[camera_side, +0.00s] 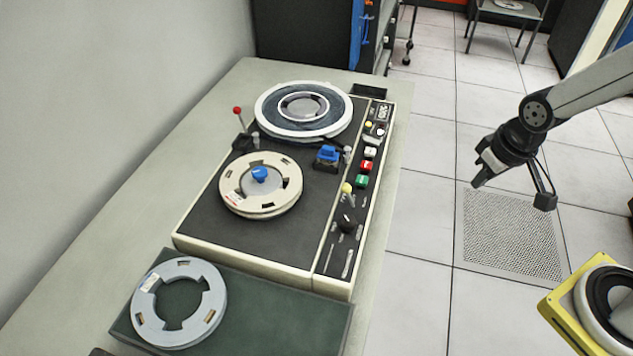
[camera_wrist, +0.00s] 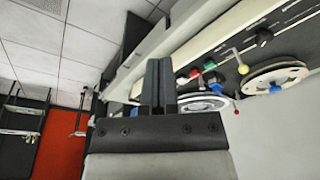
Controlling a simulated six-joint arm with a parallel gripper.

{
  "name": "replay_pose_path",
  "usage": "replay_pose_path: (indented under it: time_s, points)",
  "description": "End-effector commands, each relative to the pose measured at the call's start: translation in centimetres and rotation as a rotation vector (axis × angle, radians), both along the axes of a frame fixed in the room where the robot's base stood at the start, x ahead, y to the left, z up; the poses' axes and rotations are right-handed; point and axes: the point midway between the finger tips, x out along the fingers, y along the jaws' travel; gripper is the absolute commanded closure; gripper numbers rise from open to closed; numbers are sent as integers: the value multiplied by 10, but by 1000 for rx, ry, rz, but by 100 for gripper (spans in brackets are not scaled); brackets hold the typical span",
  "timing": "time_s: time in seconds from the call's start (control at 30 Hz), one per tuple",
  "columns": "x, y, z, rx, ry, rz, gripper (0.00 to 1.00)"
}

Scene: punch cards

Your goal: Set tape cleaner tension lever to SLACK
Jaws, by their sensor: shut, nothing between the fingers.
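The tape cleaner (camera_side: 200,238) is a dark-topped, cream-edged machine on the bench, also partly in the wrist view (camera_wrist: 228,75). A lever with a red ball (camera_side: 237,110) stands at its left edge, tilted slightly left; the ball also shows in the wrist view (camera_wrist: 237,95). A lever with a yellow ball (camera_side: 346,188) rises from the right control strip, and its ball shows in the wrist view (camera_wrist: 244,69). I cannot read a SLACK label or tell which is the tension lever. My gripper (camera_side: 477,184) is shut and empty, right of the machine, clear of it.
A cream reel (camera_side: 232,180) and a white-rimmed reel (camera_side: 265,121) sit on the machine, with a blue block (camera_side: 327,153) between. Coloured buttons (camera_side: 366,166) and a black knob (camera_side: 347,222) line the strip. A grey reel (camera_side: 150,318) lies in front. Open floor lies under my gripper.

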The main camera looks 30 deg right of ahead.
Motion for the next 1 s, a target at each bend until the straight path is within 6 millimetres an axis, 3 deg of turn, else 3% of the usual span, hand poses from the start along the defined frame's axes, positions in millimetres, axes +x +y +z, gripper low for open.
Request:
replay_pose_path:
  time_s: [0.43,0.47,0.67,0.87,1.0]
  points:
    - [0,0,0,0,0,0,100]
    - [0,0,0,0,0,0,97]
    - [6,3,0,-5,3,26,34]
    - [31,18,0,-28,23,151,34]
    - [60,38,-2,-59,47,306,34]
